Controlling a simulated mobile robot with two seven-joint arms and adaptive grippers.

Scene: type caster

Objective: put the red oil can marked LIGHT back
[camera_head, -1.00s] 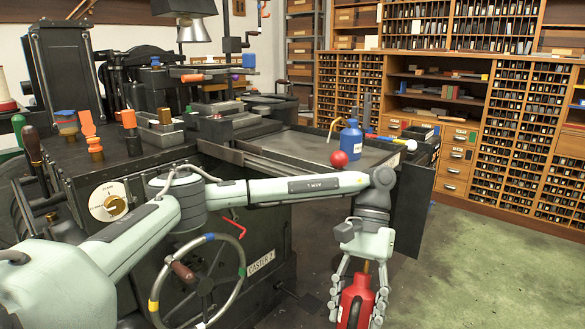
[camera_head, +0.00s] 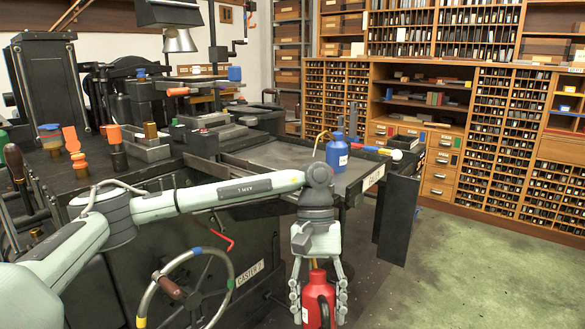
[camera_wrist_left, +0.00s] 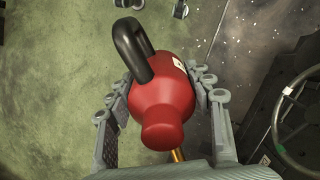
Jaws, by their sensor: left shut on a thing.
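The red oil can (camera_head: 318,297) hangs in my left gripper (camera_head: 319,298) at the bottom of the head view, in front of the machine. In the left wrist view the red can (camera_wrist_left: 160,100) shows its black handle, part of a white label and a bit of brass spout. The fingers of my left gripper (camera_wrist_left: 165,105) are shut around its body. The label's wording cannot be read. A blue oil can (camera_head: 337,152) with a brass spout stands upright on the grey tray (camera_head: 275,152) of the machine. My right gripper is not in view.
The caster machine (camera_head: 150,190) fills the left and middle, with a handwheel (camera_head: 190,285) beside my left gripper. A dark panel (camera_head: 398,215) hangs at the tray's right end. Wooden type cabinets (camera_head: 490,130) line the back. Green floor (camera_head: 460,270) is clear at the right.

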